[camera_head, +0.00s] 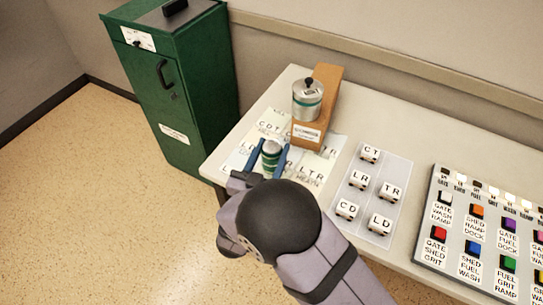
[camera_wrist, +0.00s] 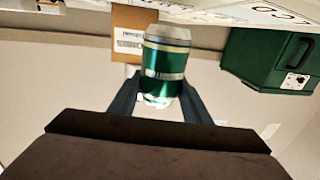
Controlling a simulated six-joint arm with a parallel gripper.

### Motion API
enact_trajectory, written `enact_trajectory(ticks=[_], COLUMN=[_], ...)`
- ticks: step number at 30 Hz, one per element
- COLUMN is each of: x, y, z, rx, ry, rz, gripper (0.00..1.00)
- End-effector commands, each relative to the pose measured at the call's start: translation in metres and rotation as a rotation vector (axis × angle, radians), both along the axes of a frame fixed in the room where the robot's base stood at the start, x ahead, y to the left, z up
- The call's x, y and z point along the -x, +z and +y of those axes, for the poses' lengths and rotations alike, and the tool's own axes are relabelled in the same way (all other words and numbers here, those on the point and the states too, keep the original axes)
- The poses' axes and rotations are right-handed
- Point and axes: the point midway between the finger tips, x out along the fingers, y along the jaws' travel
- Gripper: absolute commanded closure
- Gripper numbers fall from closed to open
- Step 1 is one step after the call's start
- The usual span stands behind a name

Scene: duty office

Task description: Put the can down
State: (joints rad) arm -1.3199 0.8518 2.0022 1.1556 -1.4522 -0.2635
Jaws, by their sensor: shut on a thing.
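A green can with pale bands (camera_head: 271,154) is held between the two blue fingers of my gripper (camera_head: 269,160), near the left end of the table. In the wrist view the can (camera_wrist: 163,68) sits upside down in the picture between the fingers of my gripper (camera_wrist: 160,100). The fingers are shut on its sides. The can is over or on the lettered sheet (camera_head: 240,160); I cannot tell whether its base touches it. My wrist and arm hide part of the sheet.
Lettered cubes lie on a pale mat (camera_head: 396,168) to the right, then a button panel (camera_head: 430,215). A green cabinet (camera_head: 185,90) stands left of the table.

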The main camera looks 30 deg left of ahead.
Motion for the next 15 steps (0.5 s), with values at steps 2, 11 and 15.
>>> enact_trajectory(ticks=[2, 11, 15], x=[0.000, 0.000, 0.000], y=[0.014, 0.056, 0.066], z=[0.001, 0.000, 0.000], rx=[-0.006, -0.005, -0.003], ry=[0.000, 0.000, -0.001], rz=[-0.001, 0.001, 0.001], gripper=[0.80, 0.80, 0.80])
